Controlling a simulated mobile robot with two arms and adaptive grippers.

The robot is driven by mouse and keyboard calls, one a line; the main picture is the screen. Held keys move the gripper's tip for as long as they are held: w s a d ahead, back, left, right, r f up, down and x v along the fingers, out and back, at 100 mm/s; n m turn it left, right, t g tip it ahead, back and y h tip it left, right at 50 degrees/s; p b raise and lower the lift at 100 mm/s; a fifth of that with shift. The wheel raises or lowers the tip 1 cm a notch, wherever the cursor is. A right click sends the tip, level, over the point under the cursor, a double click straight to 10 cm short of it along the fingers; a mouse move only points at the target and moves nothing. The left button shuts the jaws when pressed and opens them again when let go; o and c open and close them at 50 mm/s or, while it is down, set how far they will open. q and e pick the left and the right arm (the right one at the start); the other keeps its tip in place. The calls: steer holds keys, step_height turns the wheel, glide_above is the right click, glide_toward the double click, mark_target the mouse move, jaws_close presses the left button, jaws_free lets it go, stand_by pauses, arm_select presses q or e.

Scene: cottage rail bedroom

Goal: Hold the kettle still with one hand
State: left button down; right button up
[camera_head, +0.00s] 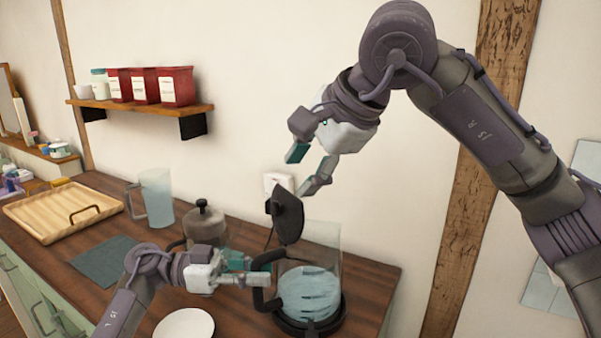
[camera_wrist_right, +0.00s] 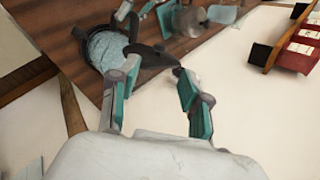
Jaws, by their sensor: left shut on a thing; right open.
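The glass kettle (camera_head: 321,258) stands on the wooden counter, with bluish water in it and a dark base. Its black lid (camera_head: 288,214) is tilted up, open. My left gripper (camera_head: 262,276) is shut on the kettle's dark handle at its left side. My right gripper (camera_head: 309,168) is open and empty, above the kettle near the raised lid. In the right wrist view, the open fingers (camera_wrist_right: 156,106) show with the dark lid (camera_wrist_right: 150,57) beyond them, and the kettle's water (camera_wrist_right: 106,50) lies at the upper left.
A clear pitcher (camera_head: 157,198), a dark-lidded pot (camera_head: 205,222), a wooden tray (camera_head: 40,212) and a white plate (camera_head: 184,324) are on the counter. A wall shelf (camera_head: 140,107) holds red canisters. A white wall outlet (camera_head: 278,181) is behind the lid.

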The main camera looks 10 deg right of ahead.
arm_select(q)
steer(key=shift+r, duration=0.1)
steer(key=c, duration=0.9)
jaws_free()
steer(key=shift+c, duration=0.2)
